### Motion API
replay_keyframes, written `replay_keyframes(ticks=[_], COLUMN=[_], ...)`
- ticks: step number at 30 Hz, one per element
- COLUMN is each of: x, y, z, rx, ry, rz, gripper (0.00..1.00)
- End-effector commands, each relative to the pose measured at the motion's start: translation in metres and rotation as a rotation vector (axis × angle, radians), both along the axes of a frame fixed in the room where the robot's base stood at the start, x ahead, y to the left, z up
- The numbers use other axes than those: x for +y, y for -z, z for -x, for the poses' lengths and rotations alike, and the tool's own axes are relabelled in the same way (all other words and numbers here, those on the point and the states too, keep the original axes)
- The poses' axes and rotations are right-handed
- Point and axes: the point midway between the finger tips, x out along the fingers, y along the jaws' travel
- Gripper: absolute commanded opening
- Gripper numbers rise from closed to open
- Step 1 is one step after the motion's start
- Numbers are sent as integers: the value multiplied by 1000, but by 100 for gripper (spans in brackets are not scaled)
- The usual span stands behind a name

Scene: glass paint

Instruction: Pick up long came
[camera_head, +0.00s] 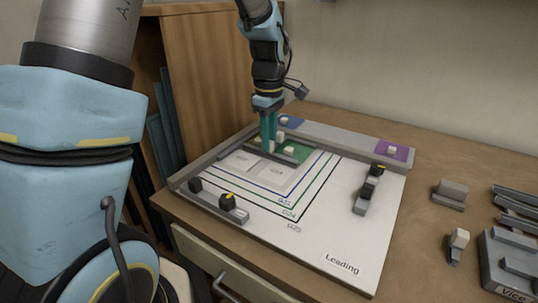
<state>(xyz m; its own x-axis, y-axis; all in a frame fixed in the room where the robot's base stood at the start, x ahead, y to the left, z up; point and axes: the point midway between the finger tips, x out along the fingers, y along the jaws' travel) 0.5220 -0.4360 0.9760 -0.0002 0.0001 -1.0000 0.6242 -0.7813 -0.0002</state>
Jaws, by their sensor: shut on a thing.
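My gripper (268,143) points straight down over the far left part of the white Leading board (352,240). Its teal fingers are shut on a long, thin dark grey bar, which appears to be the long came (236,155). The bar lies roughly crosswise under the fingertips, close above or on the glass panel. I cannot tell whether it touches the panel. The fingers hide its middle. The panel has pale panes (277,173) and a green pane (318,152).
Grey rails edge the board at the left and back. Blue and purple (394,150) patches lie on the back rail. Grey bars and a vice (505,262) are at the far right.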

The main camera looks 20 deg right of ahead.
Motion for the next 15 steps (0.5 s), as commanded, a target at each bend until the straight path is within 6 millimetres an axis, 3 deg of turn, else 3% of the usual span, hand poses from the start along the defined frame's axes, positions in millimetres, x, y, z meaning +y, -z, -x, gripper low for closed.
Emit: replay_keyframes(ticks=[8, 15], x=[-1, -1], y=[-8, -51], z=[-1, -1], rx=[-3, -5], ry=[0, 0], rz=[2, 4], gripper=[0, 0])
